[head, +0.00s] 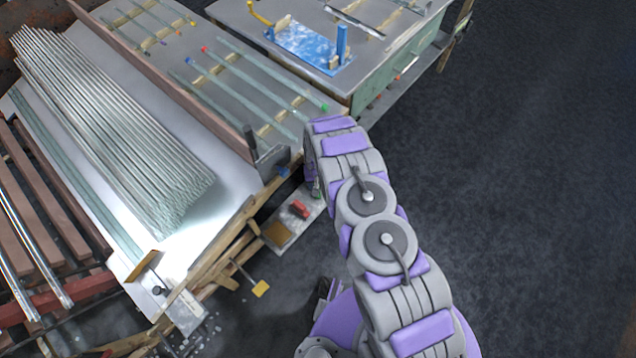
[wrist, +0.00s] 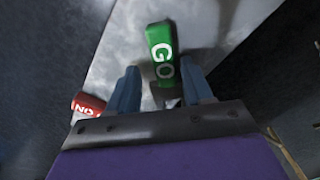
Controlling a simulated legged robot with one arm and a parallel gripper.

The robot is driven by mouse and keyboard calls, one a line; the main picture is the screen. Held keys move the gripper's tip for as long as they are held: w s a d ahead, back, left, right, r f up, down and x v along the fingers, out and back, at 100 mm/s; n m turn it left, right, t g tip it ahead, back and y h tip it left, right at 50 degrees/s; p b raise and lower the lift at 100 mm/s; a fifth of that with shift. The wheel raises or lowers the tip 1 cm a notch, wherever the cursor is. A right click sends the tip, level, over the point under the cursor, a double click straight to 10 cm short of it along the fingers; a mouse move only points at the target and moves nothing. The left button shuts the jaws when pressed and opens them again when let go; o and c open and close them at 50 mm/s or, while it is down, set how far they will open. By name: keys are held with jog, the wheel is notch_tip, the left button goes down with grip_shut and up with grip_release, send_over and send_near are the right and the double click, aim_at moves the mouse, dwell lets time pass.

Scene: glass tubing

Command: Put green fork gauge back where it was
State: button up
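The green fork gauge, marked "GO", shows in the wrist view (wrist: 161,52) on a grey surface, between and beyond my fingertips. My gripper (wrist: 160,88) is open, with a visible gap on each side of the green piece. A red gauge (head: 299,209) lies close by on a light grey shelf (head: 304,228). It also shows in the wrist view (wrist: 88,105), at the lower left, outside my fingers. Whether my fingers touch the green gauge cannot be told.
A bench with a bundle of glass tubes (head: 110,120) stands at the left, with wooden framing below it. A yellow tag (head: 260,289) sticks out near the shelf. A second table (head: 400,60) stands at the back. The dark floor at the right is clear.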

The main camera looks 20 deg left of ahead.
jog(key=shift+a+r, duration=0.1)
jog(key=shift+a, duration=0.15)
notch_tip(320, 180, up, 12)
jog(key=p, duration=0.2)
dwell(0.4)
jog(key=shift+d, duration=0.1)
